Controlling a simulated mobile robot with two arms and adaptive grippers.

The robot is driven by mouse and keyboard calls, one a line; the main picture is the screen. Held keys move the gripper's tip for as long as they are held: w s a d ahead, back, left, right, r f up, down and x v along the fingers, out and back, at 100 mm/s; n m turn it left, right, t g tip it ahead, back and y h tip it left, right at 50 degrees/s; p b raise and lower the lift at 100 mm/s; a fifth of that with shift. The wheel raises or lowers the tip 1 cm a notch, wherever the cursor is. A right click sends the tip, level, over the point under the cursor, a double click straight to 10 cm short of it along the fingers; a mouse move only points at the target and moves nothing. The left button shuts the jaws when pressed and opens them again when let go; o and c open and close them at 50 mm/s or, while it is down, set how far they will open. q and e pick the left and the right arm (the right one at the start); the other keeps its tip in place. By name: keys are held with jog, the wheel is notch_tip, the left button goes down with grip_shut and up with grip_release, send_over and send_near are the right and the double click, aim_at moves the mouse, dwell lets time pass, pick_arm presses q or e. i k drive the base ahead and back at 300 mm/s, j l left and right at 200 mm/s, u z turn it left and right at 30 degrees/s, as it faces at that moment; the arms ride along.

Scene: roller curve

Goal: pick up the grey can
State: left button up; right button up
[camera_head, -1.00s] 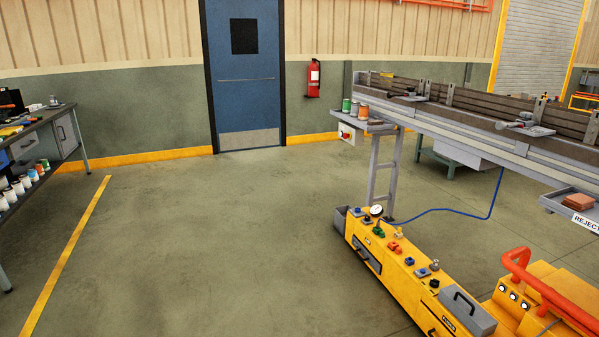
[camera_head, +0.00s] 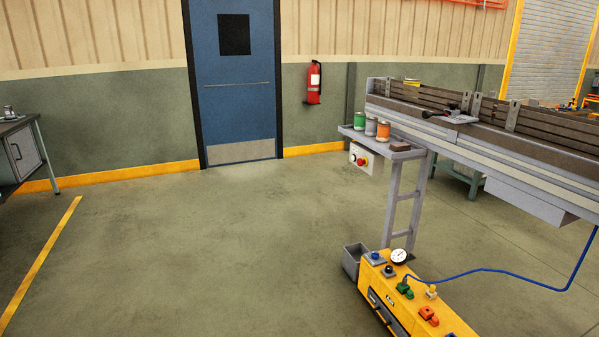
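A grey can (camera_head: 371,126) stands upright on the small grey shelf (camera_head: 352,133) at the left end of the conveyor, right of centre. The three cans are close together. Neither of my grippers shows in the head view.
The conveyor (camera_head: 480,150) runs off to the right on grey legs. A yellow cart (camera_head: 400,310) with a gauge, knobs and a blue hose stands below it. A workbench (camera_head: 20,150) is at the far left. The floor (camera_head: 200,250) in the middle is clear.

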aim_at(372, 125)
jog(key=i, duration=1.8)
